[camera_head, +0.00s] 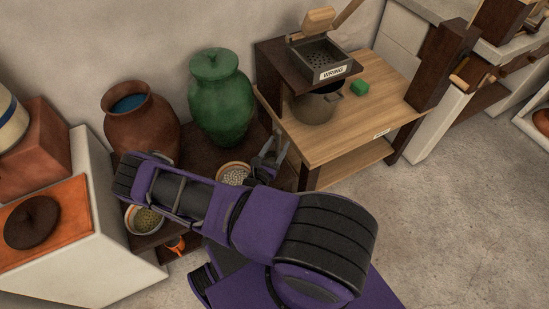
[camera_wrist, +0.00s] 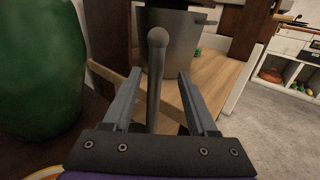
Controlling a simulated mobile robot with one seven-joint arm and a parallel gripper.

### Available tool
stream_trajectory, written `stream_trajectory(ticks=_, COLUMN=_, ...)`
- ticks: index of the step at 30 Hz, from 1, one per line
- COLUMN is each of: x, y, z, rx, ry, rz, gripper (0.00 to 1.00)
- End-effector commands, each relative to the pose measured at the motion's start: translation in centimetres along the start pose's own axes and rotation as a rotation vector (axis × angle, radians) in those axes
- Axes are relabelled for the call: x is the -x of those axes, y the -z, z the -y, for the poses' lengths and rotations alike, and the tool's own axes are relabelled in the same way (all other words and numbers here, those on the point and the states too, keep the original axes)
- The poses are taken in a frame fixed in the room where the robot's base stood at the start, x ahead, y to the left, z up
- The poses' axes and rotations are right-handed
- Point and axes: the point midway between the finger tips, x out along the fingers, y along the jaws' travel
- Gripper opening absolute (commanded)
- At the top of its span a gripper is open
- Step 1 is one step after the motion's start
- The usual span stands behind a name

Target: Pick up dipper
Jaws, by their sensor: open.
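A slim grey rod with a round ball tip, which looks like the dipper's handle (camera_wrist: 155,82), stands upright in the wrist view. It lies between my gripper's two fingers (camera_wrist: 159,76), with space on both sides. My gripper is open and the fingers do not press on the rod. The rod's lower end is hidden behind my gripper's body. In the head view my gripper (camera_head: 276,148) is over the dark low bench, right of the green lidded jar (camera_head: 220,97). I cannot make out the dipper there.
A brown jar (camera_head: 140,118) holding blue liquid stands left. A bowl of pale beans (camera_head: 233,172) and another bowl (camera_head: 145,219) are near my arm. A wooden stand (camera_head: 345,130) with a pot (camera_head: 316,106) and green block (camera_head: 359,88) is close right. Open floor lies farther right.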

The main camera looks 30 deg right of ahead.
Motion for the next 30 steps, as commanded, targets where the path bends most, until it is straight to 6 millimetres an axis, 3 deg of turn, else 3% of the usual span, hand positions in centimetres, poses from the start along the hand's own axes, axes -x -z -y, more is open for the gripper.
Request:
stream_trajectory(ticks=5, x=-1.1, y=0.0, z=-0.2, rx=-0.001, ry=0.001, rz=0.001, gripper=0.58)
stream_trajectory(ticks=13, x=-4.9, y=0.0, z=-0.6, rx=0.000, ry=0.001, rz=0.001, gripper=0.58)
stream_trajectory(ticks=21, x=-5.3, y=0.0, z=-0.6, rx=0.000, ry=-0.001, rz=0.000, gripper=0.56)
stream_trajectory(ticks=30, x=-5.3, y=0.0, z=-0.6, rx=0.000, ry=-0.001, rz=0.000, gripper=0.02)
